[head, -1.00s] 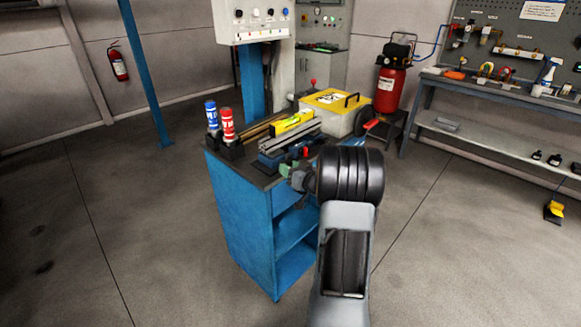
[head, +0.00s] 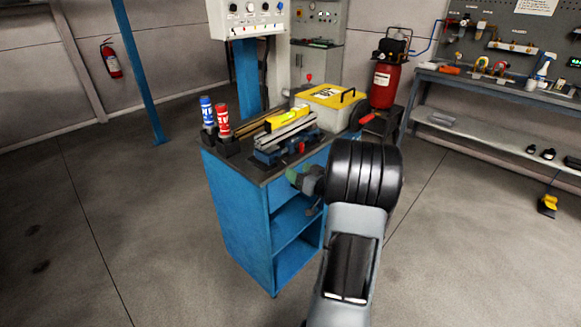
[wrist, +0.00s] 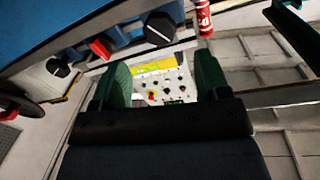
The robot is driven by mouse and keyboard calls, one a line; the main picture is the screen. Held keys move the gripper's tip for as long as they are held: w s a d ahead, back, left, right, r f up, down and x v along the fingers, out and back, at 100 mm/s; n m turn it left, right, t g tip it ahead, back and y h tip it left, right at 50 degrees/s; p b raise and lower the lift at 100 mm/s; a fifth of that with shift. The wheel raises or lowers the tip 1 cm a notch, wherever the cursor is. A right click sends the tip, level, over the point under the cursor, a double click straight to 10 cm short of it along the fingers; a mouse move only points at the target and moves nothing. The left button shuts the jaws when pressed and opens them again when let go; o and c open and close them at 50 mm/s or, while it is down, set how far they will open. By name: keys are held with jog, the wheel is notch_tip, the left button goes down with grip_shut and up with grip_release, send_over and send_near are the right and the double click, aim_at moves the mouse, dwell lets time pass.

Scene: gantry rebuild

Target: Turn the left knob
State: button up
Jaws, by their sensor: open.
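The white control panel (head: 247,22) is at the top of the head view, cut by the frame's upper edge. It carries a row of knobs, and the left knob (head: 233,8) is a small dark one at its left end. My gripper (head: 297,179) is beside the front right of the blue cart, below and well apart from the panel. In the wrist view its green fingers (wrist: 163,82) stand apart with nothing held. A pale panel with small dark, red and green controls shows far off between them. I cannot tell whether it is the same panel.
The blue cart (head: 236,212) stands between my arm and the panel. On it are two markers, a yellow level (head: 287,121), a vise and a yellow-lidded box (head: 327,99). A blue post (head: 141,78) stands left. A red tank (head: 384,84) and workbench are right. Floor on the left is clear.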

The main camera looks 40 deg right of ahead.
jog(key=s, duration=0.7)
jog(key=shift+s+d+r, duration=0.15)
jog(key=shift+d, duration=0.15)
